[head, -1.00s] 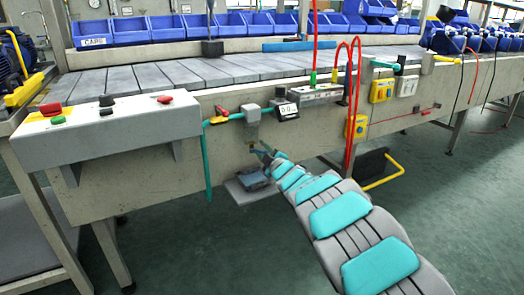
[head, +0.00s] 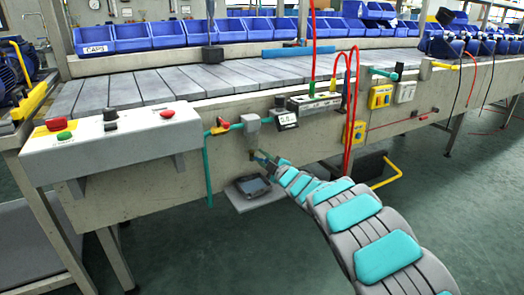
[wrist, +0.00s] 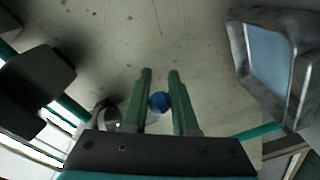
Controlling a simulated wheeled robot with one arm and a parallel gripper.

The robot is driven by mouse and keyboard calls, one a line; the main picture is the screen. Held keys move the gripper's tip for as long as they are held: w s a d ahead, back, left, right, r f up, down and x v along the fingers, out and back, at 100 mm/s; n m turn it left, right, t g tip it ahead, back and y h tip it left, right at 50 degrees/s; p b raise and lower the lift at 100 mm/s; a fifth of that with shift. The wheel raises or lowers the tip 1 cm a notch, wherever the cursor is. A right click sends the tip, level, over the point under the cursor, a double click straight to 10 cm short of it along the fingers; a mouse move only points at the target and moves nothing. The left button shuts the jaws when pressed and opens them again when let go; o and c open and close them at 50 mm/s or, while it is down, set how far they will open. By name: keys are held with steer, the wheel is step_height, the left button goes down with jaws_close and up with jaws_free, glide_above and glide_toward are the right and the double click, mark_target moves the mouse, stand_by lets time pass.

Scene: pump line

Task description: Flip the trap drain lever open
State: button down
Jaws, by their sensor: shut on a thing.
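The trap is a small grey box (head: 252,124) on the green pipe along the bench front. Its short outlet hangs below, close to my gripper (head: 260,157). In the wrist view, a round blue knob (wrist: 159,101) sits between the two green fingers of my gripper (wrist: 160,73). It appears to be the end of the drain lever. The fingers are shut on it. The rest of the lever is hidden, and its angle cannot be told. In the head view the lever is too small to tell apart from my gripper.
A dark tray-like device (head: 253,187) lies on a small shelf just below my gripper. A grey control box (head: 110,140) with buttons juts out at left. The floor in front is clear.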

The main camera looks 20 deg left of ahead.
steer(key=n+g+y+p, duration=0.1)
steer(key=g+p, duration=0.1)
steer(key=shift+w+a+r+p, duration=0.1)
steer(key=shift+a+p, duration=0.05)
steer(key=shift+p, duration=0.2)
steer(key=shift+n, duration=0.3)
steer(key=c, duration=0.7)
jaws_free()
steer(key=shift+b+v, duration=0.4)
steer(key=shift+v, duration=3.5)
